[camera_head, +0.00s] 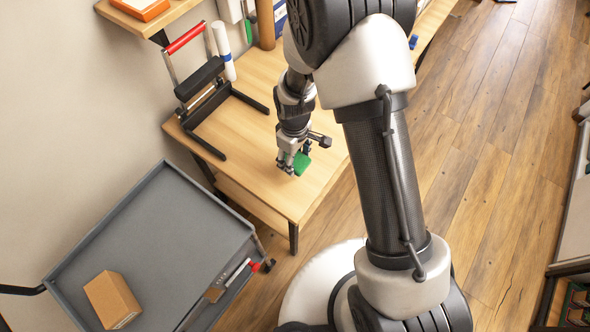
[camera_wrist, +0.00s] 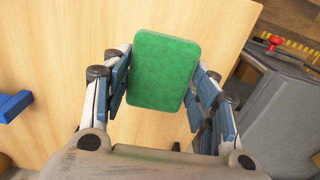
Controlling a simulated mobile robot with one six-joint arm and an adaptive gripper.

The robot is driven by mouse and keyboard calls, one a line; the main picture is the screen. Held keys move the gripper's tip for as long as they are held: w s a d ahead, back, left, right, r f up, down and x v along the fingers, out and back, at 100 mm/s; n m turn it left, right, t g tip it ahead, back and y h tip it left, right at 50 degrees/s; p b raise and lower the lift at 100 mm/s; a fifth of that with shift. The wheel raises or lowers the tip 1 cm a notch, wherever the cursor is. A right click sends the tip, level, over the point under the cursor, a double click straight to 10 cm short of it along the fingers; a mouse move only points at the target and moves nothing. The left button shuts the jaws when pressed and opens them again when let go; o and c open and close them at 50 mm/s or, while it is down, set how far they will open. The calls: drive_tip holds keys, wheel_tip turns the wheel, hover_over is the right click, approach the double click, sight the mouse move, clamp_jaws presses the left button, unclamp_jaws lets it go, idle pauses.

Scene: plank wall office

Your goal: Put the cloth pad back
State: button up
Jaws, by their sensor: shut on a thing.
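The cloth pad is a green rounded block (camera_wrist: 165,70) in the wrist view, held between the two blue-padded fingers of my gripper (camera_wrist: 163,95). In the head view the green pad (camera_head: 301,163) shows at the tip of my gripper (camera_head: 293,165), low over the wooden table (camera_head: 318,180). I cannot tell whether the pad touches the tabletop. Part of the pad is hidden by the fingers in the head view.
A black stand with a red-handled bar (camera_head: 186,38) is on the table's left, with a white roll (camera_head: 222,50) behind it. A grey cart (camera_head: 165,225) carrying a cardboard box (camera_head: 112,300) stands at lower left. A blue object (camera_wrist: 14,106) lies at the wrist view's left.

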drive_tip(key=shift+f+b, duration=0.75)
drive_tip(key=shift+f, duration=2.6)
drive_tip(key=shift+f, duration=0.15)
drive_tip(key=o, duration=1.1)
wheel_tip(320, 180, up, 12)
drive_tip(key=p, duration=0.3)
drive_tip(key=shift+r, duration=0.25)
